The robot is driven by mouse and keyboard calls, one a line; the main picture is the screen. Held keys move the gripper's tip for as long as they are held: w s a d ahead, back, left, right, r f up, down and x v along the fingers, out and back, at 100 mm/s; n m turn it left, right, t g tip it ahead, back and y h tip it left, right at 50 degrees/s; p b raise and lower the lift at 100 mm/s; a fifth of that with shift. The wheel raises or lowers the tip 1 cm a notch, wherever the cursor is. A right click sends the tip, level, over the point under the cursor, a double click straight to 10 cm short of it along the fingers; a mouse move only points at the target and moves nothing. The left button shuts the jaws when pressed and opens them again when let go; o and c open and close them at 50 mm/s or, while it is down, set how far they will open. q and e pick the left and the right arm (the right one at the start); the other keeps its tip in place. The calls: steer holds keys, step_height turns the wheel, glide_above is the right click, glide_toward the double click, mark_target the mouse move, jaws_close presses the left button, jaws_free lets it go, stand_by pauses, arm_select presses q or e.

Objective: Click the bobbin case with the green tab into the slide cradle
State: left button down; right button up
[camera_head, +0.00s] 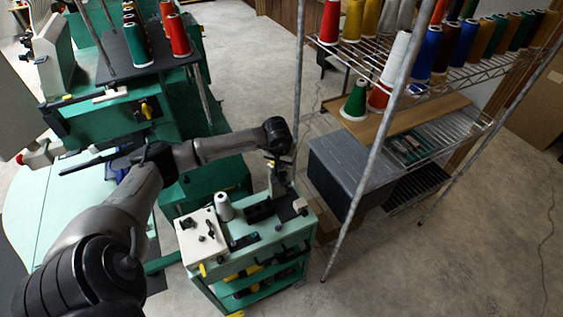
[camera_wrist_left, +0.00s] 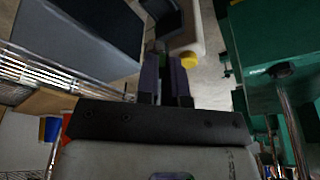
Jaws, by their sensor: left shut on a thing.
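My left gripper (camera_head: 281,186) hangs at the right back of the green cart, close over its top. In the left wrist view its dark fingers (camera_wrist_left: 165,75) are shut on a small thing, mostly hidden. A speck of green shows between the fingertips, which fits the bobbin case with the green tab (camera_wrist_left: 164,67). The tab's shape and the case's tilt are too small to tell. Dark fittings (camera_head: 260,211) lie on the cart top; I cannot tell which one is the slide cradle. My right gripper is not in view.
A wire rack (camera_head: 450,75) with thread cones and a grey box (camera_head: 345,172) stand to the right. A green machine (camera_head: 110,115) stands to the left.

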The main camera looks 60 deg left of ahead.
arm_select(q)
steer(key=shift+f+b, duration=0.95)
steer(key=shift+f, duration=1.15)
steer(key=shift+f+b, duration=0.9)
steer(key=shift+f, duration=0.15)
steer(key=shift+s+f+b, duration=0.1)
steer(key=shift+f+b, duration=0.1)
steer(key=shift+b, duration=0.1)
